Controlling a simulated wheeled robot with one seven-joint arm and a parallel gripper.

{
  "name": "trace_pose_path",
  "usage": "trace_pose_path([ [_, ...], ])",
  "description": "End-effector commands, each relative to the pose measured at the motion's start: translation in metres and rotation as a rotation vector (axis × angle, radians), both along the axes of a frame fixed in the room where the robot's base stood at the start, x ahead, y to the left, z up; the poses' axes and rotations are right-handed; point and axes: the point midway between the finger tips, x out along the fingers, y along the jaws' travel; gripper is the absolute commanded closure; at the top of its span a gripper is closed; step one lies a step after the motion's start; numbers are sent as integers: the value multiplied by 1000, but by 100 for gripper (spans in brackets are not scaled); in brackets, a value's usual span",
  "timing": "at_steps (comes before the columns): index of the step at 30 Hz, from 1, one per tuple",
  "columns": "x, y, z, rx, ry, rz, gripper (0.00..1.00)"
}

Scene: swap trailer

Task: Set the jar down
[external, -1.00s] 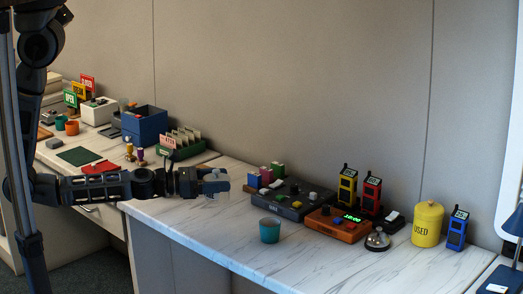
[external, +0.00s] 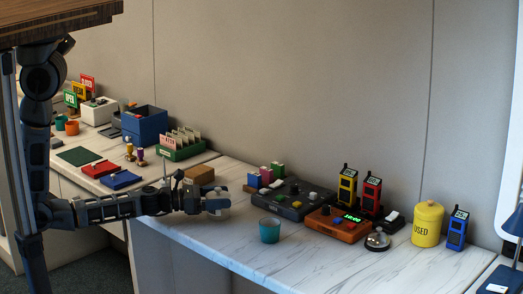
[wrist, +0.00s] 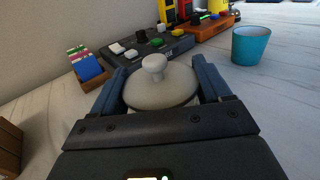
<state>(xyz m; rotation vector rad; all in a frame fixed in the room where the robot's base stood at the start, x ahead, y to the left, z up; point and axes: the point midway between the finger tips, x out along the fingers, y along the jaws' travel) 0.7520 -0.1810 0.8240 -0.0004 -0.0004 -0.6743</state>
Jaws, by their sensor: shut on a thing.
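The jar has a pale, domed lid with a round knob (wrist: 155,85) and sits between the two blue fingers of my gripper (wrist: 163,88) in the wrist view. My gripper is shut on it. In the external view my gripper (external: 217,203) reaches low over the white marble-look counter (external: 205,238), left of the dark control box. The jar (external: 220,213) shows only as a small pale shape at the fingertips there. Its base is hidden, and I cannot tell whether it touches the counter.
A teal cup (external: 269,230) stands to the right of my gripper. A brown box (external: 199,174) is just behind my gripper. The counter's front middle is clear.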

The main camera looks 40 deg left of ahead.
Motion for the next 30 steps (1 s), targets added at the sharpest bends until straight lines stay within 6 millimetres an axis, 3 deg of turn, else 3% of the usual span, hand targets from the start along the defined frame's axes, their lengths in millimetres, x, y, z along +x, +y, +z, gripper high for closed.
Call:
trace_pose_path([
  [11,0,0,-4,-1,-1,0,61],
  [12,0,0,-4,0,0,0,22],
  [19,0,0,-3,0,0,0,0],
  [30,-3,3,-1,1,1,0,0],
])
